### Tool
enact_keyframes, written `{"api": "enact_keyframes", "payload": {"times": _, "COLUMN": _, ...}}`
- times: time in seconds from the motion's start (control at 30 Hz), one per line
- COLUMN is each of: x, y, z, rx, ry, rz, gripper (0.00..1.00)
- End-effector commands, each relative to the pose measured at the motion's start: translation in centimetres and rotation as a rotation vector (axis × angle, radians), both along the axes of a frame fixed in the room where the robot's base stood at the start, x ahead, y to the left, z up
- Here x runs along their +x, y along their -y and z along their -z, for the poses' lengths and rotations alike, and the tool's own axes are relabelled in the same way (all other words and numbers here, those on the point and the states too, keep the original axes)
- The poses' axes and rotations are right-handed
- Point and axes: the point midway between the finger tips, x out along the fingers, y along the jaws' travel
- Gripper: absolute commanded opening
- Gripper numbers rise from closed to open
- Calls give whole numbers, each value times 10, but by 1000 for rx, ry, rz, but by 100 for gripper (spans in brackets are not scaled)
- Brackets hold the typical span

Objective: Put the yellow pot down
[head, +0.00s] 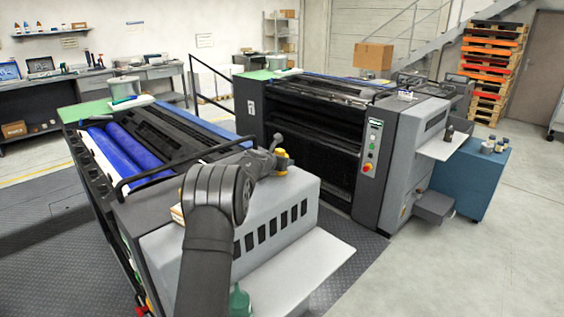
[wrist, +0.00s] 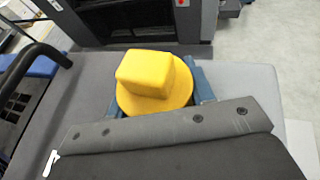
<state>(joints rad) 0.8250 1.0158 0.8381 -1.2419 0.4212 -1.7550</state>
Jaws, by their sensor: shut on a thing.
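The yellow pot (wrist: 152,82) shows in the wrist view as a rounded yellow block on a wider round yellow disc. My gripper (wrist: 160,98) is shut on it, with blue finger parts on both sides of the disc. In the head view the pot (head: 281,160) is small, at the end of my arm, over the grey top of the near press unit (head: 262,205). I cannot tell whether its underside touches that top. The lower part of the pot is hidden by my gripper.
A white shelf (head: 300,275) juts out in front. The second press unit (head: 310,130) stands behind. A blue cabinet (head: 468,180) at right carries several small pots (head: 488,147).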

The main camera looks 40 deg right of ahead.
Motion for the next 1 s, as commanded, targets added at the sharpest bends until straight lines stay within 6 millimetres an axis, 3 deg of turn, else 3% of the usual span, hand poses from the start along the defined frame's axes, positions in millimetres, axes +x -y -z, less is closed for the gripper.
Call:
{"api": "enact_keyframes", "payload": {"times": 0.13, "x": 0, "y": 0, "z": 1, "rx": -2, "ry": 0, "rz": 0, "gripper": 8}}
{"api": "enact_keyframes", "payload": {"times": 0.17, "x": 0, "y": 0, "z": 3, "rx": 0, "ry": -1, "rz": 0, "gripper": 52}}
{"api": "enact_keyframes", "payload": {"times": 0.27, "x": 0, "y": 0, "z": 2, "rx": 0, "ry": -1, "rz": 0, "gripper": 70}}
{"api": "enact_keyframes", "payload": {"times": 0.67, "x": -1, "y": -3, "z": -2, "rx": 0, "ry": 0, "rz": -1, "gripper": 70}}
{"api": "enact_keyframes", "payload": {"times": 1.0, "x": -15, "y": -49, "z": -23, "rx": 0, "ry": -1, "rz": -3, "gripper": 70}}
